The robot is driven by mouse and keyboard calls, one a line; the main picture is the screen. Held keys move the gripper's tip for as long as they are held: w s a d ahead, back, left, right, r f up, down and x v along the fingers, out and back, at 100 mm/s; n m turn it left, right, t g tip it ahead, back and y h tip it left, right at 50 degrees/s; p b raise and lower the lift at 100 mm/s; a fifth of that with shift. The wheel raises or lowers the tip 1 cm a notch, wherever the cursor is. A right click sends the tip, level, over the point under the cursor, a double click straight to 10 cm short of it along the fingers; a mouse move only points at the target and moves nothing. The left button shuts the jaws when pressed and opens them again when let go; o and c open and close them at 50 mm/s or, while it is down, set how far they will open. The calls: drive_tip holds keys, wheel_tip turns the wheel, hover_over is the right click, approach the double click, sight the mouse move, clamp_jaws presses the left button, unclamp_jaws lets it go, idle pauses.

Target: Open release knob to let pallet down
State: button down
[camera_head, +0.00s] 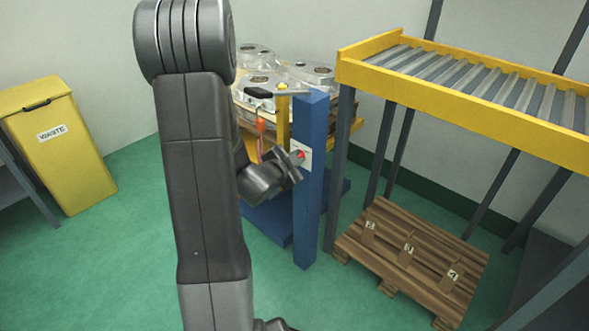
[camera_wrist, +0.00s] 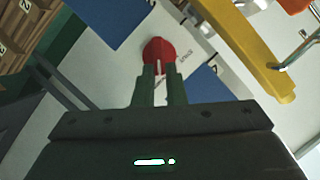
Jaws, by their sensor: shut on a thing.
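The red release knob (camera_wrist: 158,51) sits on a white label plate (camera_wrist: 196,62) with print on it. The plate is on the blue post (camera_head: 310,190) of the lift. My gripper (camera_wrist: 159,75) is at the knob, with its two fingers shut on it. In the head view the knob (camera_head: 300,154) shows as a small red spot by my gripper (camera_head: 292,165). The pallet (camera_head: 338,131) of castings (camera_head: 290,72) is raised on the lift, behind the post and partly hidden by my arm.
A yellow-framed roller conveyor (camera_head: 450,90) stands close on the right, with an empty wooden pallet (camera_head: 400,262) on the floor below it. A yellow waste bin (camera_head: 60,150) stands at the left wall. An orange pendant (camera_head: 261,126) hangs by the post. Green floor is open at left.

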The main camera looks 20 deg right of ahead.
drive_tip(key=shift+s+m+b, duration=0.15)
drive_tip(key=shift+m+b, duration=0.25)
drive_tip(key=shift+b, duration=0.5)
drive_tip(key=c, duration=1.5)
unclamp_jaws()
drive_tip(key=p+v, duration=0.1)
drive_tip(key=v, duration=0.6)
drive_tip(key=p+v, duration=0.2)
drive_tip(key=v, duration=0.4)
drive_tip(key=shift+s+a+f, duration=0.1)
drive_tip(key=shift+s+a, duration=0.15)
drive_tip(key=shift+s, duration=0.15)
